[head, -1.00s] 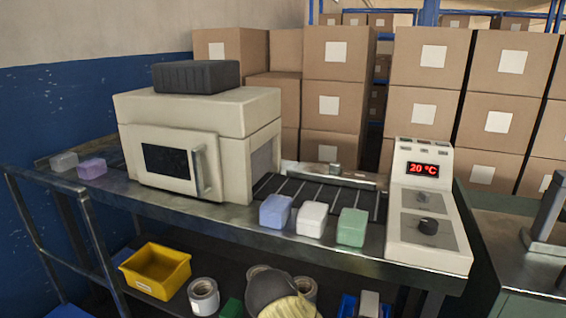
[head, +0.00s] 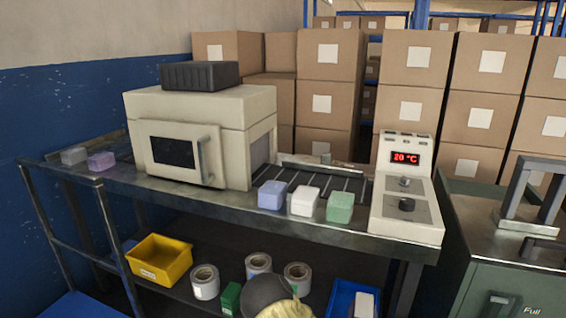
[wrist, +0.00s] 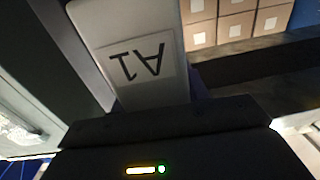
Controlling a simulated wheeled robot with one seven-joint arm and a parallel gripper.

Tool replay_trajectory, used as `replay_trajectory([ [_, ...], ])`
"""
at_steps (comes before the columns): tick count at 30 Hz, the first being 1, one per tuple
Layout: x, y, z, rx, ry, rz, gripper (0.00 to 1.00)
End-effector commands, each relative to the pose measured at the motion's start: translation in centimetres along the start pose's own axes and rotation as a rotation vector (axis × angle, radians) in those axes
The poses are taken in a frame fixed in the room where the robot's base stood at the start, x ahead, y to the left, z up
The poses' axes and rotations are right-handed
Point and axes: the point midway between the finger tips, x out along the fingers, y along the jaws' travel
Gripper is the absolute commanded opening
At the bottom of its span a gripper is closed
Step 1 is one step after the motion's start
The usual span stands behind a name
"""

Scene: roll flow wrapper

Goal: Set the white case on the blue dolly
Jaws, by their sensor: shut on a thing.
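In the wrist view, my gripper (wrist: 160,118) is shut on a white case (wrist: 105,22) with a label marked "A1", which appears upside down. Only part of the case shows; its far end runs out of the picture and the fingers are mostly hidden. Neither my gripper nor the held case can be made out in the head view. A flat blue surface (head: 76,306) at the bottom left of the head view may be the blue dolly; only a corner of it shows.
A metal bench carries a beige machine (head: 215,120), several small coloured blocks and a control box (head: 407,205). Below are a yellow bin (head: 160,270), rolls and a blue bin (head: 333,297). A green cabinet (head: 475,265) stands right. Stacked cartons (head: 330,75) fill the back.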

Motion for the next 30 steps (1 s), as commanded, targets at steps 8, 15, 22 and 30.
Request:
replay_trajectory([
  [8, -0.6, -1.7, 1.9, -0.006, 0.004, -0.070, 0.17],
  [15, -1.6, -3.6, 4.2, -0.009, 0.005, -0.151, 0.17],
  [22, -3.2, -5.3, 7.1, -0.006, 0.002, -0.246, 0.17],
  [30, -4.1, -5.9, 6.0, 0.001, 0.003, -0.298, 0.17],
])
